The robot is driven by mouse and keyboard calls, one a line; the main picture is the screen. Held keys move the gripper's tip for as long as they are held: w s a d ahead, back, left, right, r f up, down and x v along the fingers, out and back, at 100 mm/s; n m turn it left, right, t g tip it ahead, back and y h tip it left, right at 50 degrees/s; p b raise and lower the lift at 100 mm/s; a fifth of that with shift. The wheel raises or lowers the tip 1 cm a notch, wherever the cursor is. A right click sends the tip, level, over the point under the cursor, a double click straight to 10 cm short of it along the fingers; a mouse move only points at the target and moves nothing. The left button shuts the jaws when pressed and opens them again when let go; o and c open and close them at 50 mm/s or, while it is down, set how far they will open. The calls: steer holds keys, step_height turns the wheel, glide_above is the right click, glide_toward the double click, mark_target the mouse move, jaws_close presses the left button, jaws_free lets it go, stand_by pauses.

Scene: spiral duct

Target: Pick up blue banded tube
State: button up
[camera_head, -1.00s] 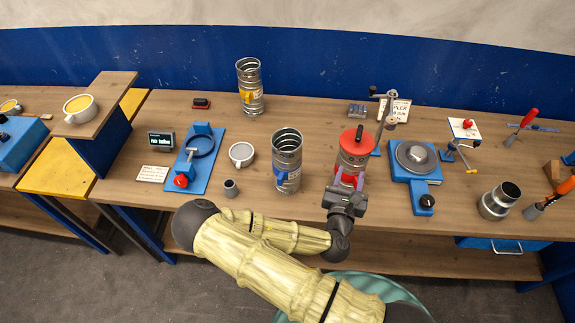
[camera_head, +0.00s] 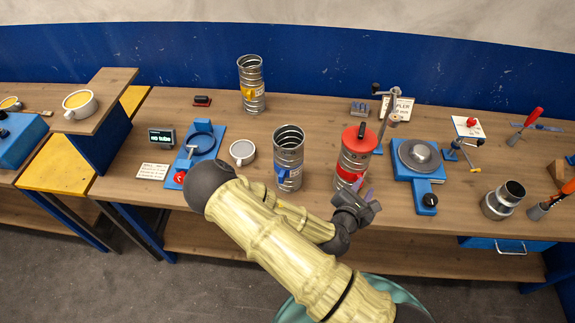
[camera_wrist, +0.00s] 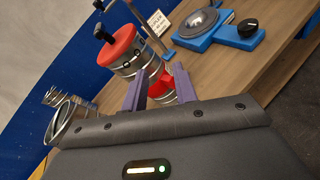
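The blue banded tube (camera_head: 289,158) is an open-topped metal spiral tube with a blue band and tab, upright near the front of the bench. In the wrist view an open metal tube (camera_wrist: 66,122) shows at the left, partly hidden by my gripper; its band colour is not visible. My gripper (camera_head: 367,188) is to the right of the blue banded tube, in front of the red banded tube (camera_head: 354,158), which has a red lid.
A yellow banded tube (camera_head: 251,84) stands at the back. A white cup (camera_head: 242,152) and a blue clamp fixture (camera_head: 202,150) are left of the blue banded tube. A blue turntable device (camera_head: 417,165) is right of the red banded tube.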

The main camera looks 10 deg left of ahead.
steer(key=s+a+f+m+g+y+b, duration=0.1)
steer(key=s+f+m+g+y+b, duration=0.15)
steer(key=f+m+g, duration=0.4)
steer(key=s+f+m+g+y+b, duration=0.1)
steer(key=s+f+m+g+b, duration=0.15)
steer(key=m, duration=0.75)
steer(key=s+r+m+g+y+b, duration=0.2)
steer(key=s+r+m+b, duration=0.4)
steer(key=r+m, duration=0.4)
steer(key=shift+s+d+r+y+b, duration=0.2)
steer(key=shift+d+r+y+b, duration=0.25)
steer(key=shift+r, duration=0.4)
steer(key=shift+a, duration=0.1)
